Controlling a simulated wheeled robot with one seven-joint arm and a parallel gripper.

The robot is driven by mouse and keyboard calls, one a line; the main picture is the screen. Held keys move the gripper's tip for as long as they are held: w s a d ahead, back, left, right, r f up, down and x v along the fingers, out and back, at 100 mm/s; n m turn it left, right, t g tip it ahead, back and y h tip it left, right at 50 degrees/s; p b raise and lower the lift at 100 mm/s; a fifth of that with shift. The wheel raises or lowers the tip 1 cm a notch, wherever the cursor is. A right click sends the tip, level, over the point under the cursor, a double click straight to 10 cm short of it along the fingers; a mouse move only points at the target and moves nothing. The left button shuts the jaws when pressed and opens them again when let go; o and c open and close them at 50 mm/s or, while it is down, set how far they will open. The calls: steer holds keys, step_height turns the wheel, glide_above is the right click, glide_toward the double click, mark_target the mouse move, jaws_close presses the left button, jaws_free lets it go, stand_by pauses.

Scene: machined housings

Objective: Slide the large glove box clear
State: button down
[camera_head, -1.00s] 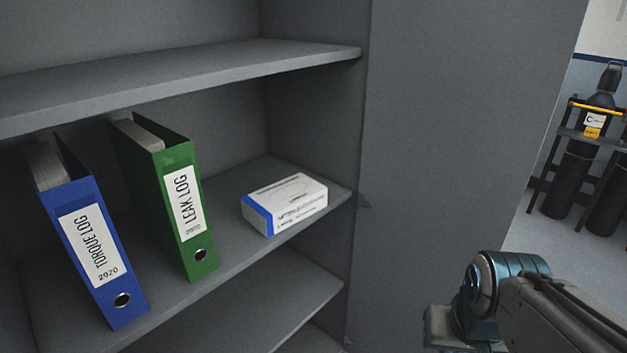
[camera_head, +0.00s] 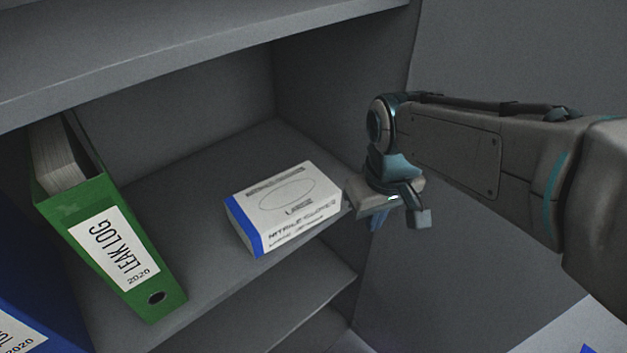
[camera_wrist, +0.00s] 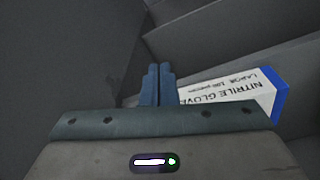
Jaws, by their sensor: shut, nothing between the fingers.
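The large glove box (camera_head: 287,208) is white with a blue end and reads "LARGE" and "NITRILE GLOVES". It lies flat on the middle shelf, near the front edge and close to the right side wall. My gripper (camera_head: 377,222) is just right of the box and in front of the cabinet's side panel in the head view. In the wrist view, my gripper (camera_wrist: 157,84) shows its two blue fingers together and empty. The box (camera_wrist: 240,95) is to the right of the fingers there. Whether a finger touches the box cannot be told.
A green "LEAK LOG" binder (camera_head: 85,205) stands left of the box, with bare shelf (camera_head: 200,190) between them. A blue binder (camera_head: 28,320) is at the lower left corner. The upper shelf (camera_head: 200,45) overhangs, and the right side panel (camera_head: 470,60) is close to my arm.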

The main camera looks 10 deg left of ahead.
mark_target(304, 226)
steer(key=a+r+n+g+p, duration=0.1)
steer(key=a+n, duration=0.3)
steer(key=a, duration=0.6)
steer(key=f, duration=0.3)
steer(key=w+a+f, duration=0.1)
steer(key=f, duration=0.2)
steer(key=f+p, duration=0.1)
steer(key=f, duration=0.2)
steer(key=shift+w+a+f, duration=0.3)
steer(key=shift+w, duration=0.05)
steer(key=shift+w+a, duration=0.55)
steer(key=shift+a, duration=0.05)
